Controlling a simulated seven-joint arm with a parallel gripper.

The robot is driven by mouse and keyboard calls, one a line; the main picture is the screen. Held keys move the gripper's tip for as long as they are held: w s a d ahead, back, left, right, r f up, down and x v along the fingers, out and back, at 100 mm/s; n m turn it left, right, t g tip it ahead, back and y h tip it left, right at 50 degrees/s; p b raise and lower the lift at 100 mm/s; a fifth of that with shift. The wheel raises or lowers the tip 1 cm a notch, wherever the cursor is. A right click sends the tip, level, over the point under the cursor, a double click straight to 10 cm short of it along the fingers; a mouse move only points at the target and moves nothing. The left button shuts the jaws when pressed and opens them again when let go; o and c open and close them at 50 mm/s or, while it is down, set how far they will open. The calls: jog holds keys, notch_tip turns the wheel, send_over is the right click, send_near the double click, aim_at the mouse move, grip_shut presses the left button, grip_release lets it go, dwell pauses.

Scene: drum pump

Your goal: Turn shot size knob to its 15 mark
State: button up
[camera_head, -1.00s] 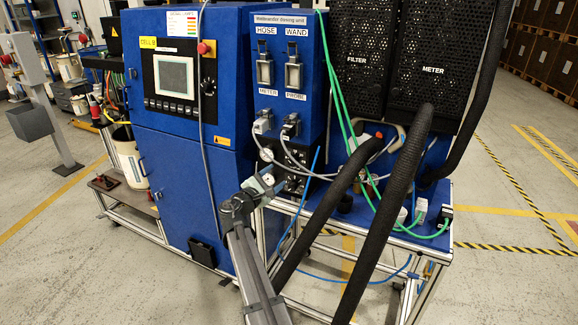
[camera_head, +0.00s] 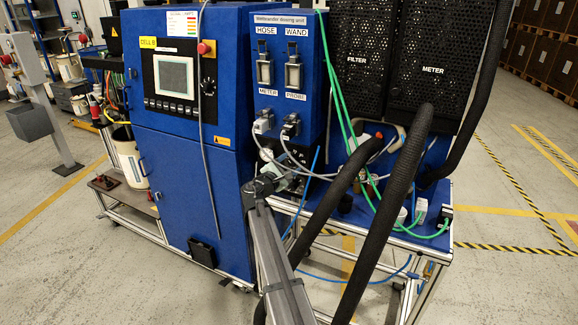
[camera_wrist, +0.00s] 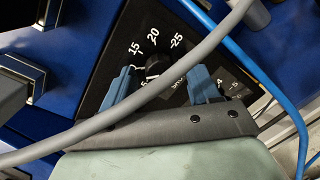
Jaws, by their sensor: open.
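The shot size knob (camera_wrist: 155,66) is a small black knob on a black panel (camera_wrist: 118,58) in the wrist view. White marks 15, 20 and 25 run around its upper side. Its pointer is too dark to read. My gripper (camera_wrist: 164,72) is open, its two blue-grey fingers on the left and right of the knob. I cannot tell whether they touch it. The left finger covers marks below the 15.
A grey cable (camera_wrist: 188,80) crosses in front of my gripper in the wrist view. A blue hose (camera_wrist: 235,45) runs past the panel's right side. In the head view, thick black hoses (camera_head: 385,215) hang close on the right. Grey connectors (camera_head: 263,122) sit above the panel.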

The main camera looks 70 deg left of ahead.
jog(key=shift+c, duration=0.3)
jog(key=c, duration=1)
jog(key=m, duration=0.4)
jog(key=shift+r, duration=0.1)
jog(key=shift+m+g, duration=0.4)
jog(key=shift+m, duration=1.6)
